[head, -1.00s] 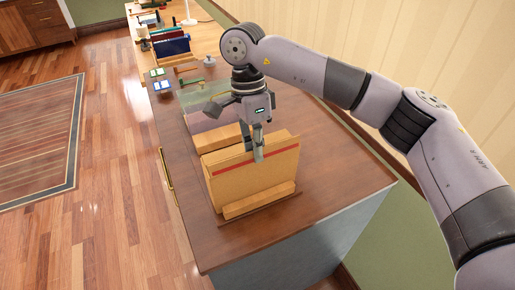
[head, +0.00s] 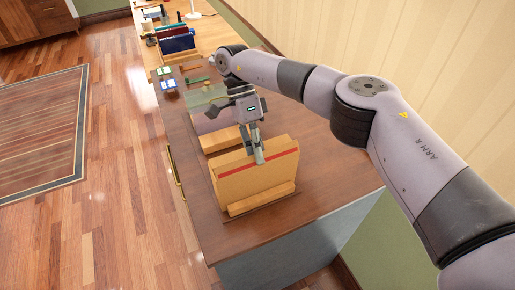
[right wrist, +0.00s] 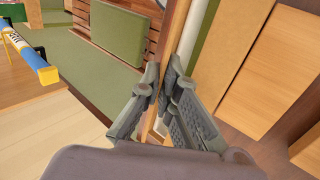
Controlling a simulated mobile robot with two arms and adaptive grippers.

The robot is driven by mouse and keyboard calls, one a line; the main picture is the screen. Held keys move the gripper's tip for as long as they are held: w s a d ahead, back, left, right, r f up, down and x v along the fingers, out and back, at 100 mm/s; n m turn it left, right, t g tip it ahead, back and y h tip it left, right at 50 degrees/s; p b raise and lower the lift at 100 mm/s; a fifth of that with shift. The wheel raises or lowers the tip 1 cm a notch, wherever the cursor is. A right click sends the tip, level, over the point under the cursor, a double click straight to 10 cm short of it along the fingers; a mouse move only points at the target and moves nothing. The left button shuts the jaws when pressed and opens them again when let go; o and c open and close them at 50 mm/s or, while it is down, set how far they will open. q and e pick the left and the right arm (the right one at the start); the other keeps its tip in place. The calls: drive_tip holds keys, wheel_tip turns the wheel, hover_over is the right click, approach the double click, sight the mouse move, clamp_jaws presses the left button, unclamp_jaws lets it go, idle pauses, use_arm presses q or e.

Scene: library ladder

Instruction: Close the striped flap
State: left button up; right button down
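The striped flap (head: 254,180) is a tan panel with a red stripe along its upper edge. It stands steeply on the near end of the wooden counter, behind a low wooden strip (head: 262,199). My right gripper (head: 257,154) comes down over the flap's top edge, with one finger in front of the stripe. In the right wrist view, the fingers of my right gripper (right wrist: 164,78) are close together, with a thin wooden edge (right wrist: 179,30) between them. The far finger is hidden in the head view. My left gripper does not show.
A light wooden block (head: 222,139) lies just behind the flap. Farther back on the counter (head: 325,180) are a greenish translucent panel (head: 205,96), small cards and upright books (head: 178,43). The counter is bare to the right of the flap. A wall runs along the right.

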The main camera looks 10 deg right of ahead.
idle(0.4)
drive_tip(key=c, duration=1.8)
unclamp_jaws()
drive_tip(key=shift+c, duration=0.2)
wheel_tip(320, 180, up, 10)
